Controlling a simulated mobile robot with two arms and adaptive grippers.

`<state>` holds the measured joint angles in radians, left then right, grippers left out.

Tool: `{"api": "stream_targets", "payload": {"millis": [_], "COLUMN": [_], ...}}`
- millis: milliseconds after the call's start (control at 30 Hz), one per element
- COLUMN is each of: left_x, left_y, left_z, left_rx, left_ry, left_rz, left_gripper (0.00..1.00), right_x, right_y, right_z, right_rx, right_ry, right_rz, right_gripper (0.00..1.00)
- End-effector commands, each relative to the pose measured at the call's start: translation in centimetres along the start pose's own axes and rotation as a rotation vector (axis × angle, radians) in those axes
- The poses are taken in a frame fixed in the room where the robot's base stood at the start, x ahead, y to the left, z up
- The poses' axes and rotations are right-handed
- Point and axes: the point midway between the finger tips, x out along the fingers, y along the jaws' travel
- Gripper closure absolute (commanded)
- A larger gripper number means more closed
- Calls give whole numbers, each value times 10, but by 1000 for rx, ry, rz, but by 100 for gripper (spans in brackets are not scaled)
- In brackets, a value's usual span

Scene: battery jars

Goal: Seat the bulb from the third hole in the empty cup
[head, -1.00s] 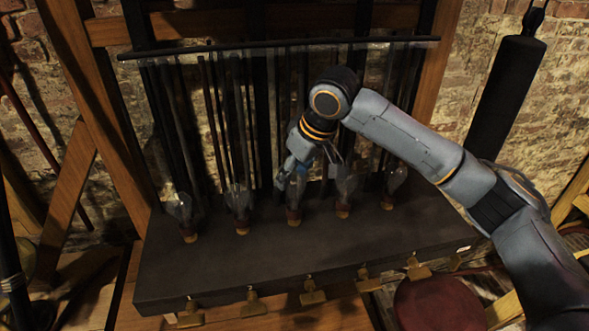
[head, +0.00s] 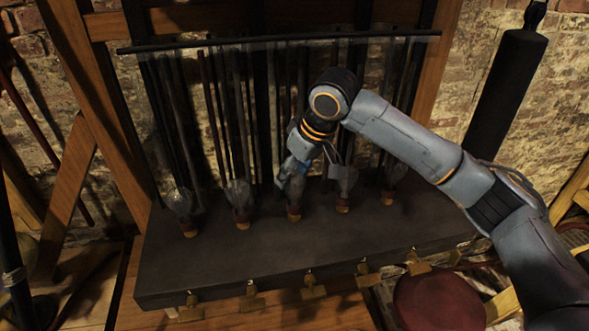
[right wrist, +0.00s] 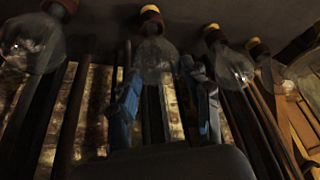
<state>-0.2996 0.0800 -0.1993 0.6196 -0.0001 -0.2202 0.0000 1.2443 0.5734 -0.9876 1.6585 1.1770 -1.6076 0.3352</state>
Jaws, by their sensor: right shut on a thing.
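A row of several clear glass bulbs stands on a dark bench (head: 230,270), each in a reddish-brown cup with a yellowish base. My right gripper (head: 296,180) is at the middle bulb (head: 294,197), third in the row, whose cup (head: 294,214) is below it. In the right wrist view this bulb (right wrist: 155,58) lies between the two bluish fingers of the gripper (right wrist: 165,95), which is shut on it. The bulb still appears in line with its cup (right wrist: 151,20). I cannot make out an empty cup. My left gripper is not in view.
Neighbouring bulbs (head: 240,195) (head: 343,182) stand close on both sides. Dark upright rods (head: 210,110) and a horizontal bar (head: 280,43) rise behind. Brass fittings (head: 312,287) line the bench's front edge. The bench top in front of the bulbs is clear.

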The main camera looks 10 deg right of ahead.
Motion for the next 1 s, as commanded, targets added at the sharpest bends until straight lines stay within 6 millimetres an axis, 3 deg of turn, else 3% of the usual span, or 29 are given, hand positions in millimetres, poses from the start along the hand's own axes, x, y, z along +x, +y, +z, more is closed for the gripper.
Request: {"api": "stream_targets", "payload": {"millis": [667, 700, 800, 833, 1000], "left_x": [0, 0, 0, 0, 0], "left_y": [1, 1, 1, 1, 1], "left_z": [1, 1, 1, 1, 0], "left_rx": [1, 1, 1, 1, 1], "left_ry": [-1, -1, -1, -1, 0], "left_rz": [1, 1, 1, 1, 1], "left_gripper": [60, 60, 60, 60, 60], "right_x": [4, 4, 4, 4, 4], "right_y": [0, 0, 0, 0, 0], "right_z": [1, 1, 1, 1, 1], "right_rx": [0, 0, 0, 0, 0], "right_ry": [1, 1, 1, 1, 0], "right_rz": [1, 1, 1, 1, 0], "right_gripper": [73, 50, 29, 25, 25]}}
